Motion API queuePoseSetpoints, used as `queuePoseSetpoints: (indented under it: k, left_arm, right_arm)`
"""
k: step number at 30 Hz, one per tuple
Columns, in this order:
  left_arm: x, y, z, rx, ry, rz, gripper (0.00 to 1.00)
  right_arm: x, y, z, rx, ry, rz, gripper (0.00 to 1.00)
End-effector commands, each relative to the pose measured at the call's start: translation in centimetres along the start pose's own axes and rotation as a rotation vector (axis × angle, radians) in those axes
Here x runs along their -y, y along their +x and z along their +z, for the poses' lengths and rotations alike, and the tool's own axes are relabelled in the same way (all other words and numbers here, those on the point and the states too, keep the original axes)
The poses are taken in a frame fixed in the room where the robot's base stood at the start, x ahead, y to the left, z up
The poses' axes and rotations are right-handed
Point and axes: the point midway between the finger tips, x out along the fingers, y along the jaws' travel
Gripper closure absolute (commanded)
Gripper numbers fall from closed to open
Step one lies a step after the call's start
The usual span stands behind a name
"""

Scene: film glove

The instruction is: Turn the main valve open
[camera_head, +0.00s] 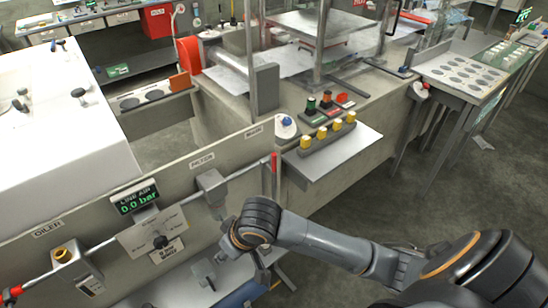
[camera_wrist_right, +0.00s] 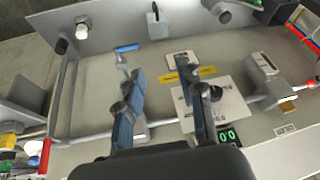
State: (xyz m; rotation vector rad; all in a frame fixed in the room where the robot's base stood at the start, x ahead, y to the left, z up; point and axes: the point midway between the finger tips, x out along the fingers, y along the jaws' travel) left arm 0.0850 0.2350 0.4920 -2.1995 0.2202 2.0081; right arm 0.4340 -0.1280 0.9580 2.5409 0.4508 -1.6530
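The "MAIN" label (camera_head: 255,132) is at the right end of the concrete panel. Near it a red handle (camera_head: 274,163) stands upright at the end of the grey air pipe. A red piece (camera_wrist_right: 45,156) shows at the pipe's left end in the right wrist view. The line air display (camera_head: 137,198) reads 0.0 bar. My right gripper (camera_wrist_right: 163,88) is open and empty over the panel, its two fingers apart, away from the red handle. In the head view my right wrist hides most of it. My left gripper is not in view.
Along the pipe are the filter (camera_head: 211,185), the regulator plate (camera_head: 153,232) and the oiler (camera_head: 75,262). A blue-handled lever (camera_wrist_right: 127,48) shows beyond the fingers. A shelf with yellow-capped pieces (camera_head: 327,138) juts out right of the handle.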

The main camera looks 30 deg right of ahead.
Motion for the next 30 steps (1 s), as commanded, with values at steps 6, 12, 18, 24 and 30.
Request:
queuePoseSetpoints:
  k: [6,12,18,24,30]
  left_arm:
    - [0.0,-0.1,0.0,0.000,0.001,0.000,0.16]
    - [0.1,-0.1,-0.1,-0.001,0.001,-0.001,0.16]
    - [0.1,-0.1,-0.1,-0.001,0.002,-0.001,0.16]
    - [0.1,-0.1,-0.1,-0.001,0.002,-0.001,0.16]
    - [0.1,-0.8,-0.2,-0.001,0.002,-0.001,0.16]
  right_arm:
    - [-6.6,-2.0,-6.0,0.035,0.107,0.138,0.63]
    - [-15.2,-6.3,-10.4,0.038,0.354,0.292,0.63]
    - [-21.7,-11.1,-12.5,0.012,0.604,0.383,0.63]
    - [-23.8,-12.7,-12.9,0.001,0.700,0.404,0.63]
    - [-24.7,-10.6,-12.6,0.003,0.703,0.405,0.63]
